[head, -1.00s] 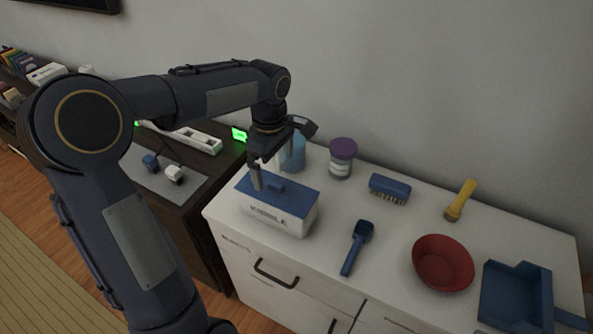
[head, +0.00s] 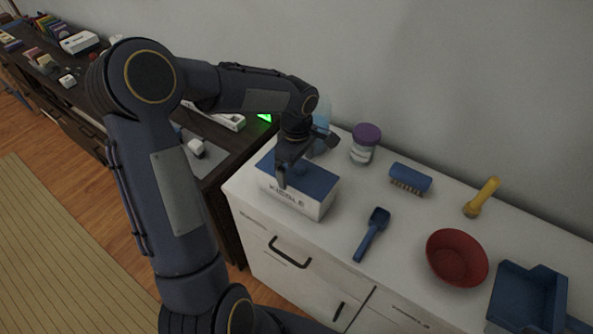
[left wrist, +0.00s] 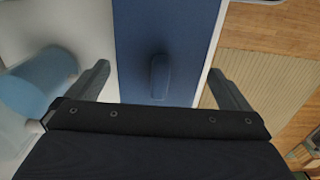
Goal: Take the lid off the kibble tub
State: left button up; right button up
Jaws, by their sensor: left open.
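The kibble tub (head: 297,203) is a white box with lettering on its front, standing at the left end of the white cabinet top. Its blue lid (head: 319,183) is on it, and a raised blue handle (left wrist: 159,76) shows in the left wrist view. My left gripper (head: 291,181) is above the lid, partly covering it in the head view. In the left wrist view its fingers (left wrist: 157,88) are spread wide, one on each side of the lid, with the handle between them and nothing held. My right gripper is not in view.
Close behind the tub are a light-blue bottle (head: 321,127) and a purple-lidded jar (head: 364,144).

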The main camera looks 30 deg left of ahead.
pick_arm(q)
jog(key=c, duration=0.8)
jog(key=shift+c, duration=0.2)
jog(key=shift+r, duration=0.15)
